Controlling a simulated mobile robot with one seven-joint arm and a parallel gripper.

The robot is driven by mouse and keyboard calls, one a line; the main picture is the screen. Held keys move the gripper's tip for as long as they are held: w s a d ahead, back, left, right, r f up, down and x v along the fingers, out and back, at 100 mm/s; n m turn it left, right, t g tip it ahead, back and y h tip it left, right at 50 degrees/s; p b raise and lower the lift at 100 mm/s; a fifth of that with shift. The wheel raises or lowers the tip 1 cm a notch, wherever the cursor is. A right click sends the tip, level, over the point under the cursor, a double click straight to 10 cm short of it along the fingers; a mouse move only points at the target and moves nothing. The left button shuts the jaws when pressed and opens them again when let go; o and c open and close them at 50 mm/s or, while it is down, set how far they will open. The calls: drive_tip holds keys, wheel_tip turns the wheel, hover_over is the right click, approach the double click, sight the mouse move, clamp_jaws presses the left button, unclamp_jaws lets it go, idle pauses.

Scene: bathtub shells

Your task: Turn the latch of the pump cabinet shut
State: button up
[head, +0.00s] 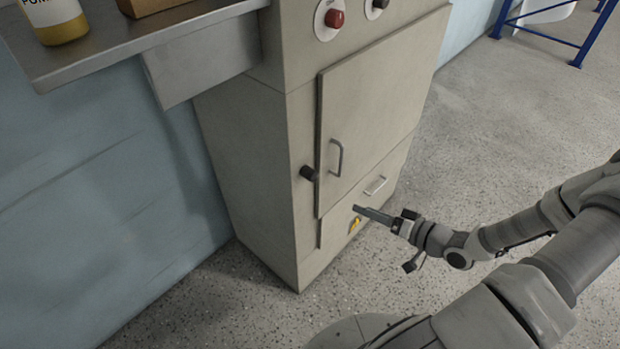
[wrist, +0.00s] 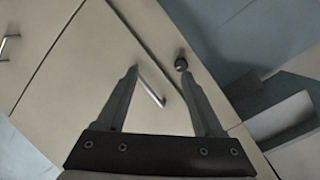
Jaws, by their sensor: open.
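The pump cabinet (head: 245,150) is a tall beige-grey box. Its upper door (head: 365,105) looks closed against the front and has a metal bar handle (head: 336,158). The latch (head: 308,173) is a small dark knob on the front frame, just left of the door edge. In the wrist view the latch (wrist: 181,63) shows by the right fingertip, and the door handle (wrist: 152,92) shows between the fingers. My gripper (head: 357,209) is open and empty, in front of the cabinet's lower part, below and right of the latch. Its fingers (wrist: 159,72) spread apart in the wrist view.
A lower panel with a bar handle (head: 375,185) and a yellow part (head: 355,223) lies below the door. A red knob (head: 334,18) sits above it. A metal shelf (head: 130,45) with a bottle (head: 55,20) juts out at left.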

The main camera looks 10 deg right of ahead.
sight(315, 178)
drive_tip(key=w+a+t, duration=0.1)
drive_tip(key=w+a, duration=0.2)
drive_tip(key=w, duration=0.1)
drive_tip(key=w+a+r+m+t+y, duration=0.1)
drive_tip(key=w+a, duration=0.3)
drive_tip(key=w+a+t, duration=0.1)
drive_tip(key=w+a, duration=0.3)
drive_tip(key=w, duration=0.1)
drive_tip(key=shift+a+r+b, duration=0.25)
drive_tip(key=shift+r+b, duration=0.1)
drive_tip(key=shift+b, duration=0.05)
clamp_jaws()
